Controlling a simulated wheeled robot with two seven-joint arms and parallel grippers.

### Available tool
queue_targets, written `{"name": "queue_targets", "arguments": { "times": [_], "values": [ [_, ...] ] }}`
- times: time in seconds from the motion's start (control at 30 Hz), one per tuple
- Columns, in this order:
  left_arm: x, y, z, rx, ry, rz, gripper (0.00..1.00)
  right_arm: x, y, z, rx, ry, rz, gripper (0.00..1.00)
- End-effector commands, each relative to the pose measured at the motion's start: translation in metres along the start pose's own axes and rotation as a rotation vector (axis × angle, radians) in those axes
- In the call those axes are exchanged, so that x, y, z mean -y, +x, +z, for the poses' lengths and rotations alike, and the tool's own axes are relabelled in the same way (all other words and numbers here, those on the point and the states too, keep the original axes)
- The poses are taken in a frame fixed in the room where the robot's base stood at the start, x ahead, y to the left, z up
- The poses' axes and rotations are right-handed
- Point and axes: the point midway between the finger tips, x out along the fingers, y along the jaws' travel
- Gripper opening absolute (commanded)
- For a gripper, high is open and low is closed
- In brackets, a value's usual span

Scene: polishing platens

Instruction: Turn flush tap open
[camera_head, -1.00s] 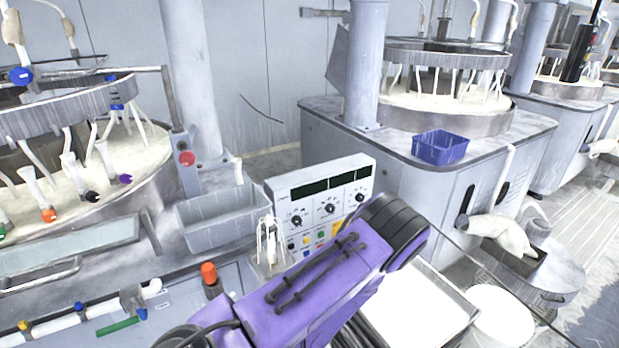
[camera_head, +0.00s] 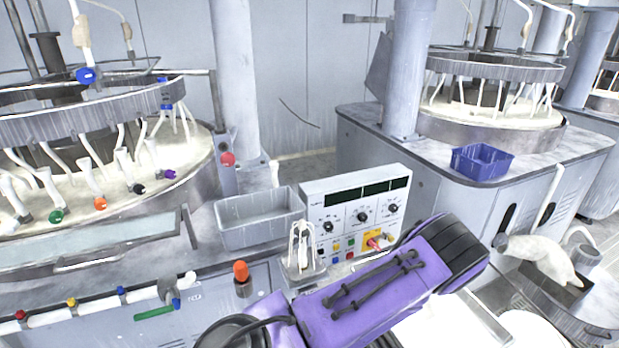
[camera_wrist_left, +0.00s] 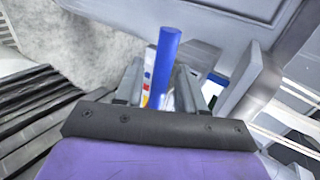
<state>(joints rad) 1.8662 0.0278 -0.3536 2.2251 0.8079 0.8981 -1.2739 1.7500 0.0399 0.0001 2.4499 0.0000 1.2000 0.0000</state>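In the left wrist view the two grey fingers of my left gripper (camera_wrist_left: 158,88) stand apart on either side of a blue cylinder (camera_wrist_left: 166,55). A gap shows between the left finger and the cylinder, so the gripper is open. Whether the right finger touches the cylinder cannot be told. In the head view a purple arm of mine crosses the lower middle, and no fingertips show there. A white pipe (camera_head: 95,303) with coloured taps runs along the lower left. Near its end are a grey fitting (camera_head: 170,287) and a green bar (camera_head: 155,313). Which part is the flush tap is unclear. My right gripper is not in view.
A control panel (camera_head: 355,210) stands behind my arm, beside a grey bin (camera_head: 260,225). An orange-capped knob (camera_head: 241,271) is close to the arm. A blue crate (camera_head: 482,163) sits on the machine at right. A round platen machine (camera_head: 95,130) fills the left.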

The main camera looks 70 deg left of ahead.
Motion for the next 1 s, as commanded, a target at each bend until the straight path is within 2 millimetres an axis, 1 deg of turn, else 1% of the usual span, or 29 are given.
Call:
{"name": "queue_targets", "arguments": {
  "times": [0.17, 0.27, 0.37, 0.5, 0.6, 0.7, 0.8, 1.0],
  "values": [
    [0.0, 0.0, -0.001, -0.002, 0.0, 0.0, 0.39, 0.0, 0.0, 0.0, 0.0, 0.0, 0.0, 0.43],
    [-0.001, -0.007, -0.002, -0.004, 0.0, 0.001, 0.39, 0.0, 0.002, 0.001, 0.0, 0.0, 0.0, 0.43],
    [-0.001, -0.026, -0.002, -0.006, 0.0, 0.0, 0.39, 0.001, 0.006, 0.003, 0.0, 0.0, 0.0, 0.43],
    [-0.001, -0.062, -0.002, -0.006, -0.002, 0.001, 0.39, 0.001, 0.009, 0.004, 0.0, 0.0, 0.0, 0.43],
    [0.0, -0.083, -0.001, -0.006, 0.0, 0.0, 0.39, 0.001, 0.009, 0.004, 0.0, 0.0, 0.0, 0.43],
    [0.0, -0.098, -0.001, -0.004, -0.002, 0.001, 0.39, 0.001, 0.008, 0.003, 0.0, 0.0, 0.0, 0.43],
    [0.0, -0.104, 0.0, -0.002, 0.0, 0.0, 0.39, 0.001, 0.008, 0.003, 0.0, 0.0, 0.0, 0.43],
    [0.0, -0.105, 0.0, 0.0, 0.0, 0.0, 0.39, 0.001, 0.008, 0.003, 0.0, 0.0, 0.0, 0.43]
  ]
}}
